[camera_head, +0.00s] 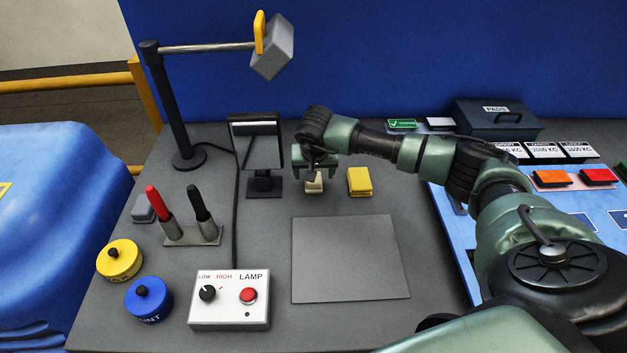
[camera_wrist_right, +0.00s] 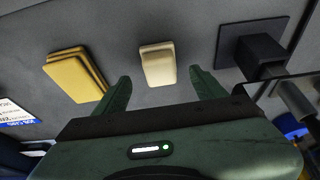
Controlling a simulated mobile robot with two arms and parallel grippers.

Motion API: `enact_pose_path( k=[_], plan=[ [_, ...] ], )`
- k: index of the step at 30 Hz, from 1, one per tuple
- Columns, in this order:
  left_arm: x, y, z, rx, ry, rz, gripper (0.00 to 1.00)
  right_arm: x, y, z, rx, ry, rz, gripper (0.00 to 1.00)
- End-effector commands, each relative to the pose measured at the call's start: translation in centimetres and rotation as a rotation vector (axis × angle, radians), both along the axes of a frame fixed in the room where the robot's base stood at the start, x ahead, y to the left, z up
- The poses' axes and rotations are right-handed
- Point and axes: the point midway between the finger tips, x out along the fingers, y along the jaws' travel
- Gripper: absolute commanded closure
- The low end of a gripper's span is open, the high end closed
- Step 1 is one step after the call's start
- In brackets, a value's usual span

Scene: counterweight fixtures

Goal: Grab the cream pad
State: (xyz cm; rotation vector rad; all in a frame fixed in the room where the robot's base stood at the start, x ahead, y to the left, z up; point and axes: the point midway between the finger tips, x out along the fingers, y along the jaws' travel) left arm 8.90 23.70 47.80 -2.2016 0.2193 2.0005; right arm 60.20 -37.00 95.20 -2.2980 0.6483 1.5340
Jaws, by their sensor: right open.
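The cream pad (camera_head: 314,184) lies on the grey table, partly hidden under my right gripper in the head view. In the right wrist view the whole cream pad (camera_wrist_right: 158,64) shows, lying in front of the gap between my fingers. My right gripper (camera_head: 315,182) comes in from the right and is over the pad. Its green fingers (camera_wrist_right: 162,86) are open, one to each side of the pad, with nothing held. I cannot tell whether they touch the table. My left gripper is not in view.
A yellow pad (camera_head: 360,181) lies close to the right of the cream pad. A dark stand with a framed panel (camera_head: 257,150) is close on the left. A bare grey plate (camera_head: 350,262) lies in front. A lamp box (camera_head: 230,300) and a PADS box (camera_head: 497,120) stand farther off.

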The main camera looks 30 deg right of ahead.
Motion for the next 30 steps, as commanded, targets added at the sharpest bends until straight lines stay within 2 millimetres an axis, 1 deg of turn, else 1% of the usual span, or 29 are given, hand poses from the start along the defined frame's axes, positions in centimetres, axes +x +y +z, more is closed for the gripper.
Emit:
enact_pose_path(
  k=[1,3,6,9,17,18,20,21,23,24,30],
  plan=[
    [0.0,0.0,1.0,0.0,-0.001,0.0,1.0,0.1,0.0,-0.4,0.0,0.006,-0.001,0.29],
    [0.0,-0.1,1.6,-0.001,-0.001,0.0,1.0,0.4,-0.1,-1.4,0.001,0.005,-0.001,0.29],
    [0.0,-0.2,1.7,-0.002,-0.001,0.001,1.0,0.9,-0.4,-2.7,0.001,0.003,0.0,0.29],
    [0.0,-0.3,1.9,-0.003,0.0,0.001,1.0,1.1,-0.6,-3.5,0.0,0.002,0.0,0.29],
    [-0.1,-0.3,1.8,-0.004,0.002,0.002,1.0,1.2,-0.6,-3.7,-0.001,0.001,0.001,0.29],
    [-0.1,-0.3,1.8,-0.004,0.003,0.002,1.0,1.2,-0.6,-3.7,0.0,0.0,0.001,0.4],
    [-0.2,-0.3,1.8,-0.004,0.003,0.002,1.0,1.2,-0.6,-3.7,0.0,0.0,0.001,0.57],
    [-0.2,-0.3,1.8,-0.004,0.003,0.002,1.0,1.2,-0.6,-3.7,0.0,0.0,0.001,0.68],
    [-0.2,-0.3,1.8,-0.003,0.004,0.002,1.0,1.2,-0.6,-3.7,0.0,0.0,0.001,0.85],
    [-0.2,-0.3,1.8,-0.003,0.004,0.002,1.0,1.2,-0.6,-3.7,-0.001,0.001,0.001,0.95],
    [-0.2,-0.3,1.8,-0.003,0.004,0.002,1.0,1.2,-0.6,-3.7,0.0,0.0,0.001,0.96]
  ],
)
